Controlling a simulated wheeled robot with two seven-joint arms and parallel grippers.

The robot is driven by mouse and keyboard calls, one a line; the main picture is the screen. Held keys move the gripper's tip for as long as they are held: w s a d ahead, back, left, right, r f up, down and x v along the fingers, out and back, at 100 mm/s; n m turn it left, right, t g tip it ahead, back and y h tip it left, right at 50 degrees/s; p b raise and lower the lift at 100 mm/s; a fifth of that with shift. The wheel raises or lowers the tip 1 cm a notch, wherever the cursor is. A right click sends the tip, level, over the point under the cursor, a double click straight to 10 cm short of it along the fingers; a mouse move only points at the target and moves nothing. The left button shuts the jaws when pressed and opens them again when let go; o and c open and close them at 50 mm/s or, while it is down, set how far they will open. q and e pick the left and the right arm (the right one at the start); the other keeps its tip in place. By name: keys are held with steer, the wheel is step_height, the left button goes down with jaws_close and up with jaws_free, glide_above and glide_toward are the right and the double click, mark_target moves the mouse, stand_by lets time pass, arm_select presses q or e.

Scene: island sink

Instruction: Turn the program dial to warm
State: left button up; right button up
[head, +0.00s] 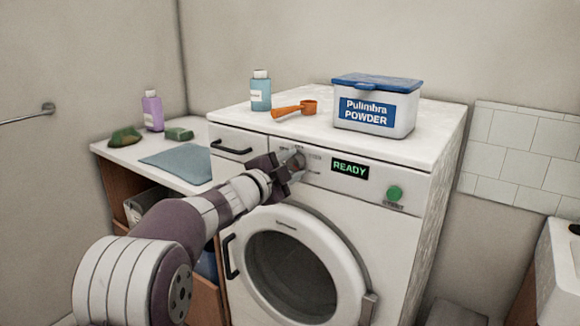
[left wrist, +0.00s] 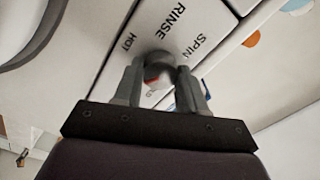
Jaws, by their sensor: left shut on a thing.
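The washing machine (head: 330,195) has a front panel with a small program dial (head: 299,158) left of its READY display (head: 350,169). My left gripper (head: 291,167) is at the panel, shut on the dial. In the left wrist view the round grey dial (left wrist: 158,60), with a reddish patch, sits between my two fingers. The printed labels HOT (left wrist: 129,42), RINSE (left wrist: 171,21) and SPIN (left wrist: 193,47) show around it. Another label below the dial is mostly hidden, and I cannot read WARM. I cannot tell which label the dial points at. My right gripper is not in view.
A green round button (head: 394,193) is at the panel's right. The machine's round door (head: 300,262) is closed below.

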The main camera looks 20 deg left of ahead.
arm_select(q)
steer(key=o, duration=1.1)
steer(key=shift+c, duration=0.2)
steer(key=v, duration=1.2)
steer(key=shift+s, duration=0.35)
